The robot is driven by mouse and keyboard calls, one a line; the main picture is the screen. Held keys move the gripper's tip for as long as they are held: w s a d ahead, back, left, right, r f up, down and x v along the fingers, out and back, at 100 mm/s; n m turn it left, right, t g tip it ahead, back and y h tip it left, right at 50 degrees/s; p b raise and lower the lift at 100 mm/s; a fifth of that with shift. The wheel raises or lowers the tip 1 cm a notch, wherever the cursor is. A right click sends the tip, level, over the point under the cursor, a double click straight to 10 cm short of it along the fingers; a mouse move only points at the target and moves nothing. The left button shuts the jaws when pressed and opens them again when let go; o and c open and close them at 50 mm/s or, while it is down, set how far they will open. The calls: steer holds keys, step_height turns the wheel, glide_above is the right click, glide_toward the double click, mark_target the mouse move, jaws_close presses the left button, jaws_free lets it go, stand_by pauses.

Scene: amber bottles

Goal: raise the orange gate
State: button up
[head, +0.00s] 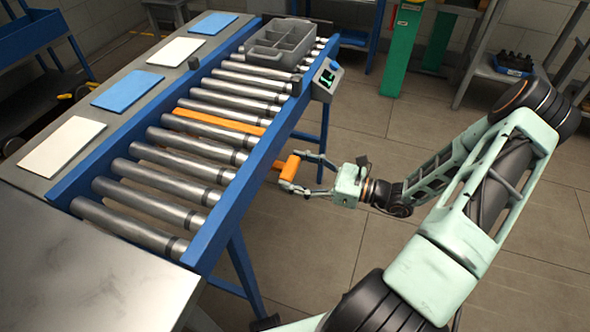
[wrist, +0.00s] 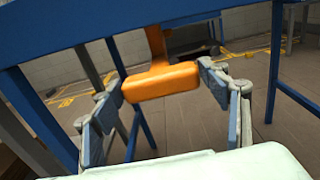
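The orange gate (head: 220,122) is a flat bar lying across the conveyor, low between the rollers. Its orange T-shaped handle (head: 289,167) sticks out past the near blue side rail. The handle also shows in the wrist view (wrist: 160,82), with its stem running back under the blue rail. My gripper (head: 291,171) is at the handle, with its fingers spread wide, one past each end of the crossbar. In the wrist view the fingertips (wrist: 162,80) lie very close to the handle's ends; whether they touch it I cannot tell.
A grey divided tray (head: 282,45) sits on the far rollers. The blue side rail (head: 235,195) runs just beside my gripper, with a small control box (head: 327,78) farther along. Blue and white mats lie on the left-hand shelf. The floor (head: 345,255) around my gripper is clear.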

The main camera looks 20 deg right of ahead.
steer(key=c, duration=1.2)
steer(key=shift+r+p, duration=1.85)
steer(key=shift+r, duration=0.55)
steer(key=o, duration=1.7)
steer(key=shift+o, duration=0.2)
steer(key=v, duration=1.2)
